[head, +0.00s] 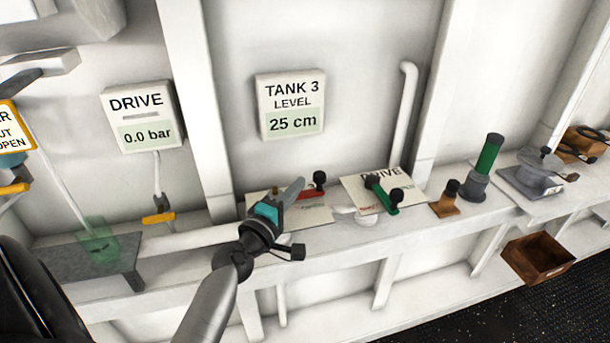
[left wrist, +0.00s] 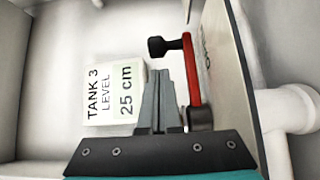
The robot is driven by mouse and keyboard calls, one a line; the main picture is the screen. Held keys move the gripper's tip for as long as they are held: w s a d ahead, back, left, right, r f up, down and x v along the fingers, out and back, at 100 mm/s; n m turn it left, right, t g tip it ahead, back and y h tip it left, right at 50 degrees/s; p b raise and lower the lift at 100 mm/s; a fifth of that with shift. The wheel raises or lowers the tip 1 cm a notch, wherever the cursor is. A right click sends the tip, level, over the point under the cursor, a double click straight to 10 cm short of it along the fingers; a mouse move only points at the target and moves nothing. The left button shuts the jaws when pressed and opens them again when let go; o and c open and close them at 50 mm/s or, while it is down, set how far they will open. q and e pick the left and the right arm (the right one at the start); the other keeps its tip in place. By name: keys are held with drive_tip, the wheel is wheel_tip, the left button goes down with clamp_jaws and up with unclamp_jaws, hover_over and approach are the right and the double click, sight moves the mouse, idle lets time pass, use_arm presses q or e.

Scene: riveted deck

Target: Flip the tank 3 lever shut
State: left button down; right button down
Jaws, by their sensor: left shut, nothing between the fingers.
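The red lever (head: 310,194) with a black knob stands on a pale plate (head: 318,215) on the ledge, below the TANK 3 LEVEL sign (head: 290,104), which reads 25 cm. The red lever also shows in the left wrist view (left wrist: 192,72), with its knob (left wrist: 166,47) out to the left. My left gripper (head: 296,187) is shut and empty, just left of the lever in the head view. In the left wrist view its fingertips (left wrist: 160,75) lie beside the red arm, below the knob, with a small gap visible. The gripper hides part of the plate in the head view.
A second plate marked DRIVE (head: 362,190) with a green lever (head: 380,194) sits right of the red one. Further right stand a small brown block (head: 446,205), a green-handled post (head: 486,158) and a grey valve (head: 538,172). A vertical white pipe (head: 404,115) rises behind.

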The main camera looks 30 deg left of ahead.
sight(306, 191)
use_arm(q)
drive_tip(key=shift+w+a, duration=0.2)
drive_tip(key=shift+w, duration=1.85)
drive_tip(key=shift+s+d+m+h+b, duration=0.15)
drive_tip(key=shift+m+h+b, duration=0.15)
drive_tip(key=shift+h+b, duration=0.35)
